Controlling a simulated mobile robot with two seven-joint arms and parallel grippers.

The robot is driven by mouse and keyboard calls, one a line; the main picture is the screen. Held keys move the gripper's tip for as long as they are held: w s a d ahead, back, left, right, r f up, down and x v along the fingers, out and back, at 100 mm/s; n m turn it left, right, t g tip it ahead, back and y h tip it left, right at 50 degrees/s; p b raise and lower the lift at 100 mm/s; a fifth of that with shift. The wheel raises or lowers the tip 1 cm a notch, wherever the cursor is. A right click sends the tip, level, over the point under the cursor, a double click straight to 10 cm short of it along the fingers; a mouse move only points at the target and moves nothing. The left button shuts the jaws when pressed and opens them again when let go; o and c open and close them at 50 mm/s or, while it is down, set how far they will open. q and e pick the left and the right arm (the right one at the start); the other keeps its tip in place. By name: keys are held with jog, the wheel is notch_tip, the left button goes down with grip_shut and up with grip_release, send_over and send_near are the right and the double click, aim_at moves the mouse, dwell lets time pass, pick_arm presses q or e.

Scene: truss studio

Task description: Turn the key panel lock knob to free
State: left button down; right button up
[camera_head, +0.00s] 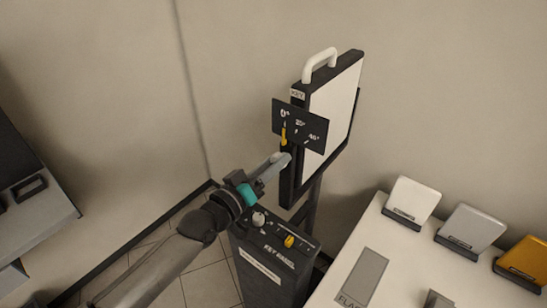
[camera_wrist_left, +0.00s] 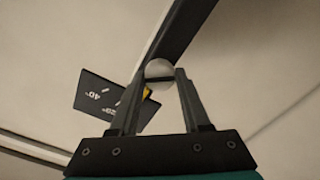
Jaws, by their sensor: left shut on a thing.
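The key panel (camera_head: 333,100) is a white-faced panel with a black frame, a white top handle and a "KEY" label, standing tilted on a dark post. A black scale plate (camera_head: 300,125) with angle marks is on its left edge, and a yellow pointer (camera_head: 284,136) stands below the 0° mark. My left gripper (camera_head: 284,161) is at the panel's left edge just below the plate. In the left wrist view its fingers are shut on a pale round lock knob (camera_wrist_left: 159,69) with a dark slot. In the head view the gripper largely hides this knob. My right gripper is out of view.
Below my left arm is a dark pedestal (camera_head: 268,283) with a grey knob and a yellow knob (camera_head: 290,241) on top. A white table (camera_head: 400,270) at right carries white, grey and orange panels. A shelf (camera_head: 38,222) stands at far left.

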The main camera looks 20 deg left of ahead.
pick_arm(q)
jog(key=shift+n+p, duration=0.3)
jog(key=shift+n, duration=0.9)
jog(key=shift+c, duration=2)
grip_release()
jog(key=shift+s+a, duration=0.1)
jog(key=b+v, duration=0.1)
jog(key=v, duration=1.4)
